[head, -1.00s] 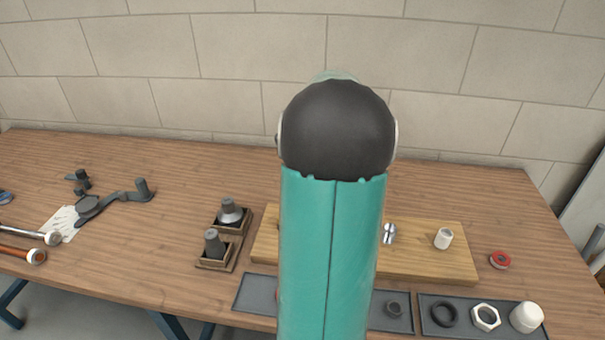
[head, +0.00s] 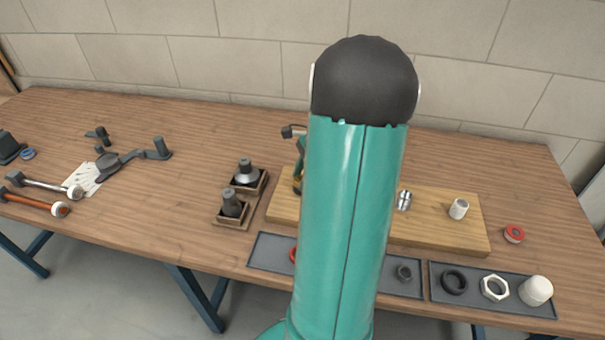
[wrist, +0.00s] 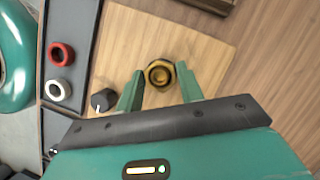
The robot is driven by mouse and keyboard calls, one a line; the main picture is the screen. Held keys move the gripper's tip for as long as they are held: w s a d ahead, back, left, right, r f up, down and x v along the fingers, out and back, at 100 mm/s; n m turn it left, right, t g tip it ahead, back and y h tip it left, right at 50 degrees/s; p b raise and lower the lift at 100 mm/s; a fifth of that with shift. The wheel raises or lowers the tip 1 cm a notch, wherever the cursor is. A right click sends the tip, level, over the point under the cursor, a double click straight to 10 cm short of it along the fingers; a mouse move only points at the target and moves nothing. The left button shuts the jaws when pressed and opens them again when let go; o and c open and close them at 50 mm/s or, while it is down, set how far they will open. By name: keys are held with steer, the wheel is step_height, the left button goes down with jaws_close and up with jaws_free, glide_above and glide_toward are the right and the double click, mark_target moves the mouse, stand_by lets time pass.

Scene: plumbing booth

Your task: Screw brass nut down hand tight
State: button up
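The brass nut (wrist: 160,74) is a gold ring with a dark opening, above the wooden board (wrist: 215,45) in the wrist view. My gripper (wrist: 159,69) is open, with one teal finger on each side of the nut near the fingertips. Gaps show between the fingers and the nut, and the height between them cannot be told. In the head view my arm hides the nut and most of the gripper. The wooden board (head: 440,228) shows on both sides of my arm.
A chrome fitting (head: 404,200) and a white cylinder (head: 459,208) stand on the board's right part. Grey trays (head: 262,252) with rings, a hex nut (head: 494,287) and a white cap (head: 536,290) lie in front. Wooden holders (head: 236,222) stand left. The bench behind the board is clear.

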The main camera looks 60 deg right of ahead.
steer(key=c, duration=0.5)
steer(key=m+t+h, duration=0.1)
steer(key=m, duration=0.2)
steer(key=shift+s+a+m, duration=0.1)
steer(key=shift+m, duration=0.3)
steer(key=m+h, duration=0.1)
steer(key=m, duration=0.2)
steer(key=shift+a+t, duration=0.15)
steer(key=shift+t, duration=0.15)
steer(key=shift+f+m+h, duration=0.1)
steer(key=shift+m+h, duration=0.2)
steer(key=shift+m, duration=0.2)
steer(key=o, duration=1.8)
steer(key=shift+o, duration=0.2)
steer(key=shift+r, duration=2.5)
